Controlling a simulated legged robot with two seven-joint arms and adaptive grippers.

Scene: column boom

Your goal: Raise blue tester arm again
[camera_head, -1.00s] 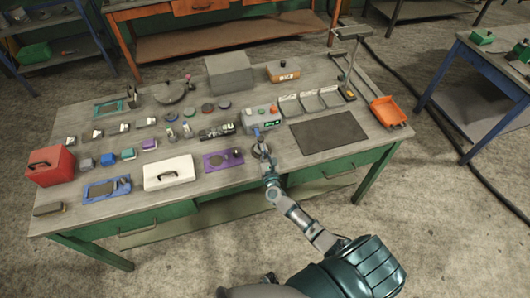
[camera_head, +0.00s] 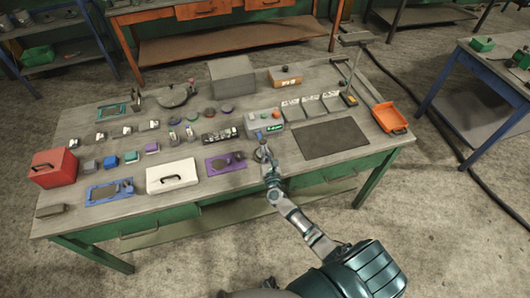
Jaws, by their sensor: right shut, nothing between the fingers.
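The tester is a grey box (camera_head: 265,125) with a green lit display and an orange-red knob on top. It stands at the middle of the green workbench, left of a dark mat. Its small blue arm (camera_head: 261,132) shows at the front left of the box, just beyond my right gripper; its exact tilt is too small to tell. My right gripper (camera_head: 264,150) is shut and empty, just in front of the tester near the bench's front edge. I cannot tell whether it touches the blue arm. My left gripper is out of view.
A purple plate (camera_head: 225,162) and a white case (camera_head: 172,176) lie left of my right gripper. The dark mat (camera_head: 325,139) is bare. Grey trays (camera_head: 310,107) stand behind it, and an orange tray (camera_head: 389,115) sits at the right end.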

